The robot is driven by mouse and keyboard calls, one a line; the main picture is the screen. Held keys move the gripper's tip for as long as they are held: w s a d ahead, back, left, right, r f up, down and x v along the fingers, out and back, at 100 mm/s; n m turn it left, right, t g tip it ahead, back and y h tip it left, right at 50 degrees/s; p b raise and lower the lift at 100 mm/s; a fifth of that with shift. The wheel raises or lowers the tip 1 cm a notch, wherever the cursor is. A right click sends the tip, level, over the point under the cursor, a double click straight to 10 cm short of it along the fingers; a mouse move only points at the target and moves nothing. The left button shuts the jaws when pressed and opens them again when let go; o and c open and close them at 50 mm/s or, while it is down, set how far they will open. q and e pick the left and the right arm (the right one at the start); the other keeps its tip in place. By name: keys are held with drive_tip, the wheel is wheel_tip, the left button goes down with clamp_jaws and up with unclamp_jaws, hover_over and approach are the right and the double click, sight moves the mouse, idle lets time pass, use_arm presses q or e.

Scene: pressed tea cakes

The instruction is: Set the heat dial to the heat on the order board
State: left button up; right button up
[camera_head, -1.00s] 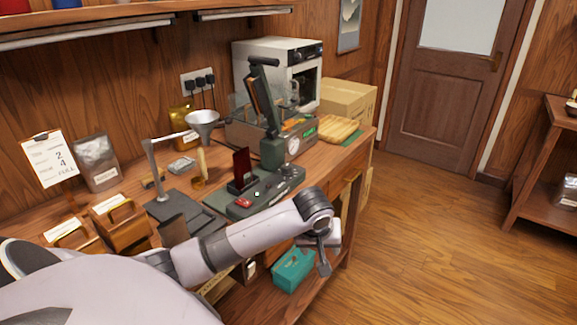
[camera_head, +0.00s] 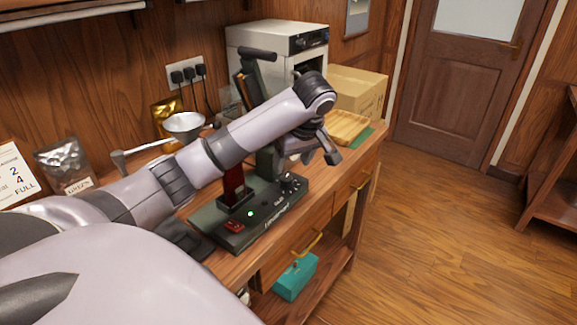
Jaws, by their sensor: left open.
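The press (camera_head: 222,232) is a dark green machine with a long upright lever, standing on the bench. A small black knob, which looks like the heat dial (camera_head: 289,182), sits at the right end of its base. I cannot read its setting. The order board (camera_head: 14,178) is a white card at the left edge, cut off by the frame; it shows 2, 4 and FULL, with part of the labels out of view. My left gripper (camera_head: 320,155) is open above and right of the dial, apart from it. My left arm hides part of the press. My right gripper is not in view.
A funnel (camera_head: 184,124), foil bag (camera_head: 63,162), white oven (camera_head: 262,50), cardboard box (camera_head: 358,88) and wooden tray (camera_head: 347,126) stand around. A teal box (camera_head: 295,277) is on the shelf below.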

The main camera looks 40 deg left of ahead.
sight(286, 177)
use_arm(q)
drive_tip(key=shift+w+a+f, duration=0.15)
drive_tip(key=shift+a, duration=0.05)
drive_tip(key=x, duration=0.6)
drive_tip(key=shift+a+f, duration=0.15)
drive_tip(key=shift+f, duration=0.1)
drive_tip(key=c, duration=1)
